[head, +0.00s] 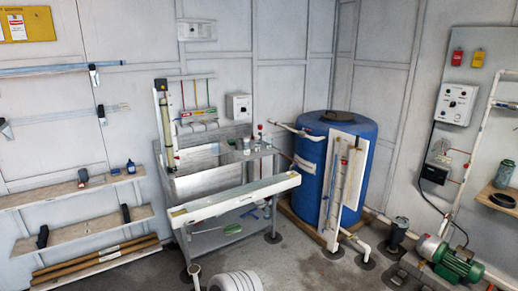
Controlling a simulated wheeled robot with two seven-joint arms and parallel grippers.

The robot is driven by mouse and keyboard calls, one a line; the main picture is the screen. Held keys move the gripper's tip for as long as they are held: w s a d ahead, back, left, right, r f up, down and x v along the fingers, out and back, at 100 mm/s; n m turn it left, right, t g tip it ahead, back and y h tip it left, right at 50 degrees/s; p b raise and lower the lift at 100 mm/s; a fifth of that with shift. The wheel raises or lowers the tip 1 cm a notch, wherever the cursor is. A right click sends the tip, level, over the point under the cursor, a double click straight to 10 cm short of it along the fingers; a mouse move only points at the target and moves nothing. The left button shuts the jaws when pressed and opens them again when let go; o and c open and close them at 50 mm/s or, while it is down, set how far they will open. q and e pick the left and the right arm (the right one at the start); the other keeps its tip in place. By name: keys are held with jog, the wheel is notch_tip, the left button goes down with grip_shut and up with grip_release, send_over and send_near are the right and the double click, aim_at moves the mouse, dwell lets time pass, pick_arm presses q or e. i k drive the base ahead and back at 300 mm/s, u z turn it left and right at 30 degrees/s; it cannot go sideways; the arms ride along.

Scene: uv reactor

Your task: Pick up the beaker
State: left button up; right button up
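I cannot make out the beaker for certain. Several small items, one a grey, cup-like thing (247,146), stand on the right end of the grey metal bench (215,240) at the back wall. They are too small to tell whether one is the beaker. Neither of my grippers is in view.
A tall blue tank (362,140) stands right of the bench. A green pump (455,264) and pipes are on the floor at the right. Wooden shelves (85,231) hold small items at the left. Bare floor (300,265) lies in front of the tank.

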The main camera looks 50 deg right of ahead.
aim_at(215, 145)
jog(key=z, duration=1.25)
